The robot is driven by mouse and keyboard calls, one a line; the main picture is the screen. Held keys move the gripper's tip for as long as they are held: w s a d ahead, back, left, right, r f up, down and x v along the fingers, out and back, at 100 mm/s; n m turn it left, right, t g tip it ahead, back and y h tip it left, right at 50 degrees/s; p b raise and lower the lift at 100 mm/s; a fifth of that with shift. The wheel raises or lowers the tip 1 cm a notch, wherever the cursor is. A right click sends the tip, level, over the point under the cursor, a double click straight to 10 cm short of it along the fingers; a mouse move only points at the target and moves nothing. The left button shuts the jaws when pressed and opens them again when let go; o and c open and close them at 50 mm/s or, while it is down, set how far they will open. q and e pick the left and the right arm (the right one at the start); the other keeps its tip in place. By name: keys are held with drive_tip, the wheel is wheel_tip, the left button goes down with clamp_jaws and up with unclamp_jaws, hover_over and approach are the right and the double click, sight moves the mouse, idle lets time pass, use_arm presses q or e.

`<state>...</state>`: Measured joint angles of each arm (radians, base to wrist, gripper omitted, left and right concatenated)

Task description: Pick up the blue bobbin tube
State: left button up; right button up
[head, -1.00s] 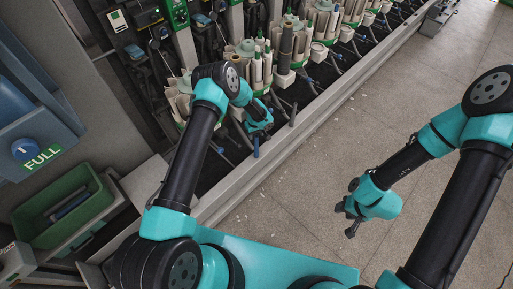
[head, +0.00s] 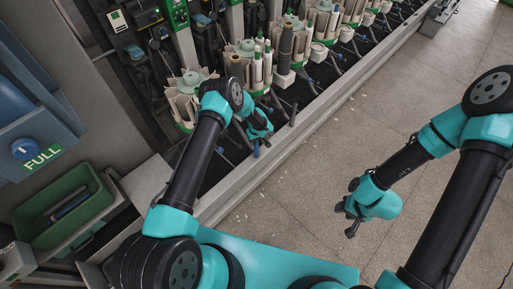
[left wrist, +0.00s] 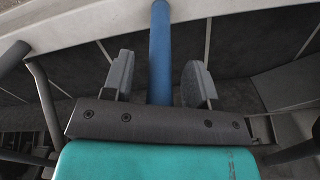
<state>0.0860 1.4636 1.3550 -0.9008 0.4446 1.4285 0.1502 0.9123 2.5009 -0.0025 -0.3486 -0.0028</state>
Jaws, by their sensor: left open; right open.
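The blue bobbin tube (left wrist: 160,40) runs up the middle of the left wrist view, between the two fingers of my left gripper (left wrist: 159,82). The fingers are open, with a visible gap on each side of the tube. In the head view the left gripper (head: 259,141) is at the machine's front rail, and only a small blue end of the tube (head: 256,151) shows below it; the rest is hidden. My right gripper (head: 352,211) is open and empty above the floor, away from the machine.
Several winding units with pale tubes (head: 256,70) line the machine behind the left gripper. The grey front rail (head: 232,185) runs beside it. Dark peg-like arms stand close by. A green bin (head: 95,215) is at the lower left. The floor (head: 400,100) at right is clear.

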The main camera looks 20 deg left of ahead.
idle(0.4)
use_arm(q)
clamp_jaws()
idle(0.4)
